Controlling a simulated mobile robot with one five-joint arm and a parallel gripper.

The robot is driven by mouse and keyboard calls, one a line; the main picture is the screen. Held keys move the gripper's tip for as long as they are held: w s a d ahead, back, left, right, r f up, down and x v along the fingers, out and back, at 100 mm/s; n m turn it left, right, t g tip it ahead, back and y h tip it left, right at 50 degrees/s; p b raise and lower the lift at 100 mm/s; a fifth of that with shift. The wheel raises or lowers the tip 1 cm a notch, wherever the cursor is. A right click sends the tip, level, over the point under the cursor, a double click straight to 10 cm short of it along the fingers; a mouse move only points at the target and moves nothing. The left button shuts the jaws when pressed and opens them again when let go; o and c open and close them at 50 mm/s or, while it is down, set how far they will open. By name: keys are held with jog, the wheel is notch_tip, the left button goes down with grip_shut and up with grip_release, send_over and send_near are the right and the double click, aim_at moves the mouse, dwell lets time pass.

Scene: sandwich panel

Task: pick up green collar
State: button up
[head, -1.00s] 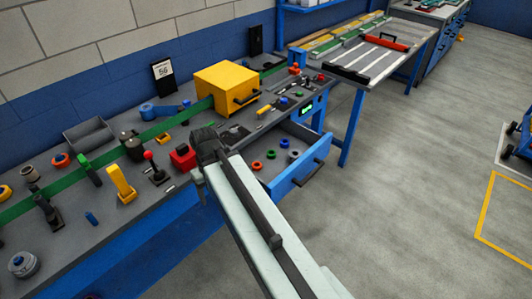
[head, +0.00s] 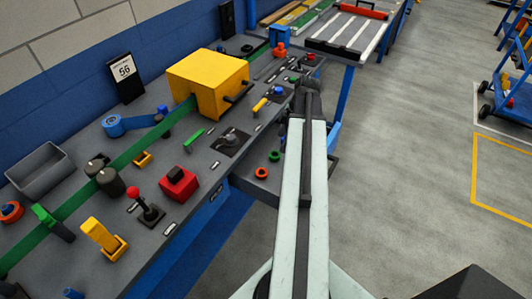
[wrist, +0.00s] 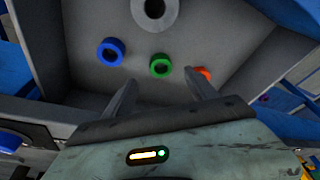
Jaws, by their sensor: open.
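The green collar (wrist: 160,66) is a small ring lying on the floor of the open grey drawer (wrist: 75,85). In the wrist view it lies just beyond and between the two fingertips of my gripper (wrist: 160,80), apart from them as far as I can tell. My gripper is open, with nothing between its fingers. In the head view the green collar (head: 274,156) shows to the left of my arm. There my arm reaches over the drawer and hides much of it; the fingers cannot be made out.
A blue ring (wrist: 110,51), an orange-red ring (wrist: 203,73) and a larger grey ring (wrist: 155,12) lie around the collar. The drawer walls enclose them. Above, the bench carries a yellow box (head: 205,85), a red block (head: 179,185) and a black lever (head: 148,210).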

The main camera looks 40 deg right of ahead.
aim_at(276, 152)
jog(key=shift+b+x, duration=1.4)
jog(key=shift+x, duration=0.1)
jog(key=shift+w+a+r, duration=0.1)
jog(key=shift+r, duration=0.1)
jog(key=b+x, duration=0.5)
jog(key=shift+f, duration=0.2)
jog(key=shift+a+r, duration=0.1)
jog(key=shift+r, duration=0.1)
grip_shut()
jog(key=shift+r+p, duration=0.1)
jog(key=shift+p, duration=0.25)
notch_tip(276, 152, up, 18)
jog(key=p, duration=1.7)
jog(key=shift+p, duration=0.4)
